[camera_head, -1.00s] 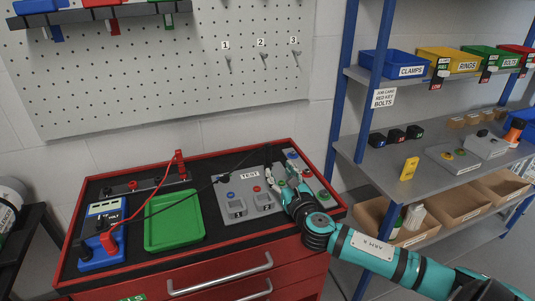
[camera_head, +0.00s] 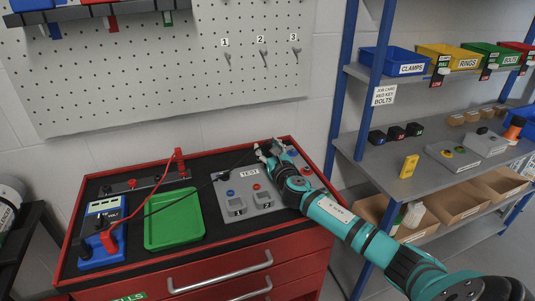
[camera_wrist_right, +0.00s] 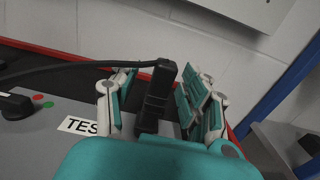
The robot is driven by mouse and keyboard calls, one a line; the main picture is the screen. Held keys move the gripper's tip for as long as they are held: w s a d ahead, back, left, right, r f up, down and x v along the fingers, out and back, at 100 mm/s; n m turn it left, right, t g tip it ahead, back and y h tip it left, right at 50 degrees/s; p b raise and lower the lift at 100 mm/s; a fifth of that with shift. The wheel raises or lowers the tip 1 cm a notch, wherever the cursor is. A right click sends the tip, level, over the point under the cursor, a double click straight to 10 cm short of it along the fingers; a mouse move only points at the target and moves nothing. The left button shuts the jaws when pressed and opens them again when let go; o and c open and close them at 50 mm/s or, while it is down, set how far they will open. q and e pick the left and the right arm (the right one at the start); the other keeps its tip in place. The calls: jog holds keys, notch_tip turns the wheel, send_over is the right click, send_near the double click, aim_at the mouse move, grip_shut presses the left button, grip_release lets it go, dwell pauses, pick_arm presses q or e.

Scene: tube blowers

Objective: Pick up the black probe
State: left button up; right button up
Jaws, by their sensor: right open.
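The black probe (camera_wrist_right: 156,96) stands upright between the fingers of my right gripper in the right wrist view, its black cable (camera_wrist_right: 75,68) running off to the left from its top. My right gripper (camera_head: 268,150) is open around it, with a finger on each side; gaps show in the wrist view, and its base is hidden by the gripper. In the head view the gripper is at the back right of the red cart, behind the grey TEST panel (camera_head: 228,208), and mostly covers the probe. My left gripper is not in view.
The red cart (camera_head: 215,262) also holds a green tray (camera_head: 174,222), a blue meter (camera_head: 92,258) and an upright red probe (camera_head: 180,160) with a red cable. A pegboard (camera_head: 150,85) stands behind. A shelf rack (camera_head: 385,160) with bins is at the right.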

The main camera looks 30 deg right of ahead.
grip_shut()
jog(key=shift+r, duration=0.1)
dwell(0.4)
